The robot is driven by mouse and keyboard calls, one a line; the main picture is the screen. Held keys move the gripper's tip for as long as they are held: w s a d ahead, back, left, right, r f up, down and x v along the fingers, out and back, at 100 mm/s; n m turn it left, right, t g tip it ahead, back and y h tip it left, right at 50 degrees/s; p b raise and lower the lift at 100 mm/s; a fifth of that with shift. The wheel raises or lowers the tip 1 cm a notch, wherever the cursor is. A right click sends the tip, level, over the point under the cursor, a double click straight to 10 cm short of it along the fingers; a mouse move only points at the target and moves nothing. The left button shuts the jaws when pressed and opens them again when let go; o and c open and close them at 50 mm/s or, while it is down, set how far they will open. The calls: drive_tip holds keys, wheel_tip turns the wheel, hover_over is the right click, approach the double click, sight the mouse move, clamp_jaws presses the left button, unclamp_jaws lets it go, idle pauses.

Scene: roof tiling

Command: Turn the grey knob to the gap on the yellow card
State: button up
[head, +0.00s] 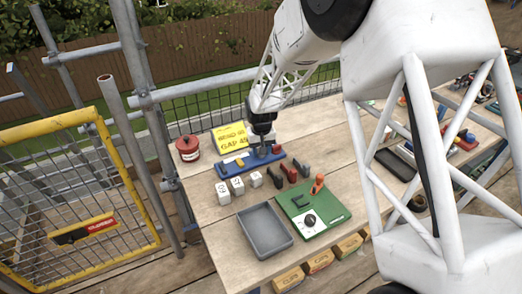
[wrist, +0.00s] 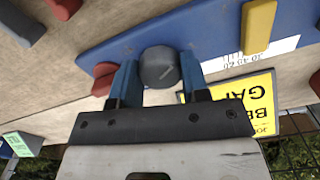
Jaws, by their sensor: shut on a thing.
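The grey knob (wrist: 160,66) is round and dark, with a short pale line on its face, and sits on the blue board (wrist: 120,45). My gripper (wrist: 158,82) is shut on the knob, with one blue finger on each side. In the head view my gripper (head: 262,143) comes down on the right part of the board (head: 210,181); the knob is mostly hidden there. The yellow card (head: 229,138) stands behind the board, its black lettering including "GAP"; its number is too small to read surely. A yellow slider (wrist: 258,27) lies beside a white printed scale (wrist: 272,52).
A red pot (head: 188,148) stands left of the card. Several white number cubes (head: 237,186), dark and red clips (head: 289,173), a grey tray (head: 264,231) and a green board (head: 325,222) lie in front. A red piece (wrist: 104,76) is close beside the left finger.

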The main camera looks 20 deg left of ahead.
drive_tip(key=shift+m, duration=1.6)
drive_tip(key=o, duration=0.9)
